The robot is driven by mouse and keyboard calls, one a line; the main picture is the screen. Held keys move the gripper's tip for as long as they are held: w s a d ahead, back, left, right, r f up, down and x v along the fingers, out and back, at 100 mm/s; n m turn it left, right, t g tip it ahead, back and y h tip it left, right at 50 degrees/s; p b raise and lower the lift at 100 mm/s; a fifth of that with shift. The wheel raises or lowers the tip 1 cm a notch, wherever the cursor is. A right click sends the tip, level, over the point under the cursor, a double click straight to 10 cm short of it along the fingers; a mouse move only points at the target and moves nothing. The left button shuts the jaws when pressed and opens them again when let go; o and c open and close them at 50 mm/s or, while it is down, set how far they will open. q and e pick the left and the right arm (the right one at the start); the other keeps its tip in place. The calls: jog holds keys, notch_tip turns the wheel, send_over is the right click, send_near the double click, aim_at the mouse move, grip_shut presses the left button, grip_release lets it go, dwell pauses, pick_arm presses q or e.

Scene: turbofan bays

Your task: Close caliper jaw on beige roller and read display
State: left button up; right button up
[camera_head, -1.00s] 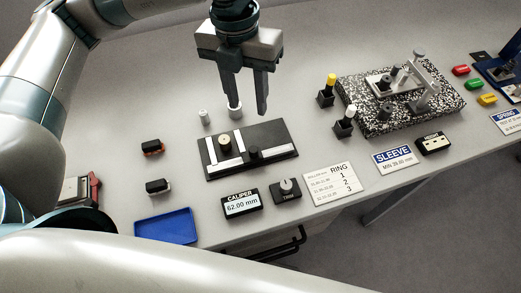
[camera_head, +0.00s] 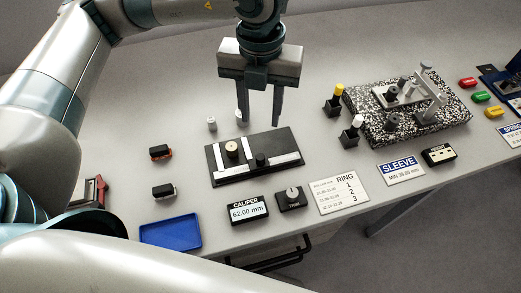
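The caliper (camera_head: 284,143) is a dark plate with pale bars on the bench. The beige roller (camera_head: 232,150) stands upright on it, near the left bar. A black knob (camera_head: 261,160) stands on the plate right of the roller, with a gap between them. The caliper display (camera_head: 248,211) in front reads 62.00 mm. My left gripper (camera_head: 260,119) points down over the back edge of the caliper, behind the black knob. Its fingers are apart with nothing seen between them. My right gripper is not in view.
Two pale rollers (camera_head: 211,124) stand behind the caliper, one partly hidden by my left finger. A trim knob box (camera_head: 291,198), ring card (camera_head: 339,193) and blue tray (camera_head: 171,230) lie in front. A speckled block (camera_head: 410,110) with a fixture stands right.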

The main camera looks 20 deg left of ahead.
aim_at(260, 156)
pick_arm(q)
notch_tip(260, 156, down, 16)
jog(key=p, duration=0.4)
jog(key=shift+r, duration=0.2)
